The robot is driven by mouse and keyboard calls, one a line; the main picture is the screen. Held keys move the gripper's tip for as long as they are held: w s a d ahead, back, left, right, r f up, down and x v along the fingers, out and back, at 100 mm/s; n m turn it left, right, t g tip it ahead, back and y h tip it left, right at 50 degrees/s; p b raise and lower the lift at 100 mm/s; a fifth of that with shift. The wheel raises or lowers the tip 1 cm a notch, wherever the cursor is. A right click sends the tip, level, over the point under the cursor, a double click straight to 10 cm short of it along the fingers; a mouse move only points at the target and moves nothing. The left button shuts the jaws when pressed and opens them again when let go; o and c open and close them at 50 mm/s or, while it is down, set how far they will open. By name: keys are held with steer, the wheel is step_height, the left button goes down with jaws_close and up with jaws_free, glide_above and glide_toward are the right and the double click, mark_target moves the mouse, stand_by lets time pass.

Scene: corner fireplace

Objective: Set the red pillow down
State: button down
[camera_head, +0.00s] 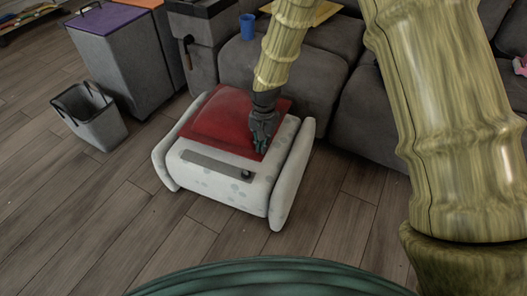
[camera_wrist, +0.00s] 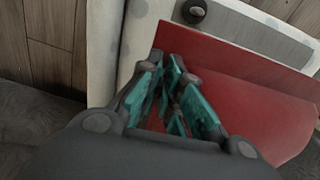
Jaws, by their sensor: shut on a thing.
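The red pillow (camera_head: 218,118) lies flat on top of a white padded seat with pale green spots (camera_head: 235,183), between its raised sides. My gripper (camera_head: 262,143) is over the pillow's right front part, fingers pointing down. In the wrist view the red pillow (camera_wrist: 236,72) spreads beneath and to the right of my gripper (camera_wrist: 175,92), whose teal-padded fingers are shut on it near its edge. The exact spot of the grip is hidden by the fingers.
A grey sofa (camera_head: 345,75) stands behind the seat, with a blue cup (camera_head: 247,26) on it. A small grey bin (camera_head: 92,116) and a larger bin with a purple lid (camera_head: 105,50) stand left. Wooden floor (camera_head: 90,225) is clear in front.

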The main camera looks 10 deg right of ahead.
steer(key=shift+f+b, duration=0.95)
steer(key=shift+f, duration=0.8)
steer(key=c, duration=1.6)
jaws_free()
step_height(320, 180, up, 12)
steer(key=p, duration=0.5)
steer(key=shift+s+d, duration=0.15)
